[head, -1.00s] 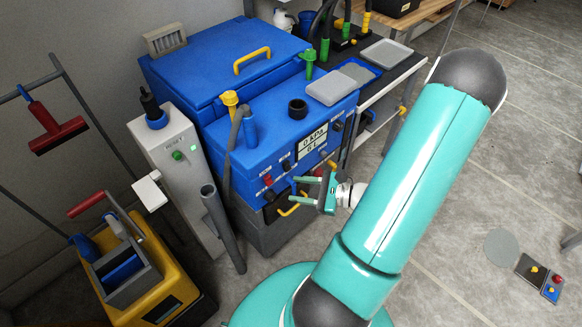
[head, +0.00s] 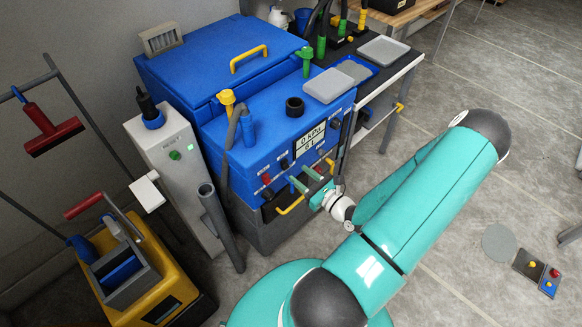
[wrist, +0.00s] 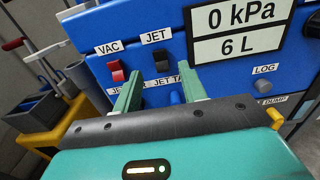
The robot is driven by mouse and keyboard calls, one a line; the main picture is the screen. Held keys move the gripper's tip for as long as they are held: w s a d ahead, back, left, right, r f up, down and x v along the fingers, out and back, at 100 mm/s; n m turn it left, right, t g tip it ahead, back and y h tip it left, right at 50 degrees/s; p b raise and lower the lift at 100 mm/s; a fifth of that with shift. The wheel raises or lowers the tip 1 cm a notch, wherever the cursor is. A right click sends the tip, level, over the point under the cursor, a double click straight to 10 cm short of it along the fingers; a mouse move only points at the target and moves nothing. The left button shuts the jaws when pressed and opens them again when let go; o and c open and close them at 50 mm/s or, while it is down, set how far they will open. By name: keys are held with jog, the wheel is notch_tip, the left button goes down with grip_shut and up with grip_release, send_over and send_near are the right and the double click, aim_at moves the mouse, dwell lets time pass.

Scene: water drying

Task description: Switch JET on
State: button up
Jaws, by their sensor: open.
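The blue machine (head: 250,165) has a front panel with labelled controls. In the wrist view the JET switch (wrist: 161,60) is a black rocker under its JET label, with the red VAC switch (wrist: 116,71) to its left. In the head view the JET switch (head: 284,163) is a small dark spot on the panel. My gripper (wrist: 162,83) is open and empty, facing the panel. Its green fingers lie below and to either side of the JET switch in the wrist view. I cannot tell whether a finger touches the panel. In the head view my gripper (head: 301,178) is close to the panel.
A display (wrist: 237,32) reads 0 kPa and 6 L. A yellow handle (head: 290,205) sits below the panel. A grey post with a green RESET button (head: 175,155) and a yellow cart (head: 170,275) stand at left.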

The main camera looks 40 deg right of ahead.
aim_at(286, 164)
jog(key=w, duration=0.5)
jog(key=shift+w, duration=0.1)
jog(key=shift+c, duration=0.2)
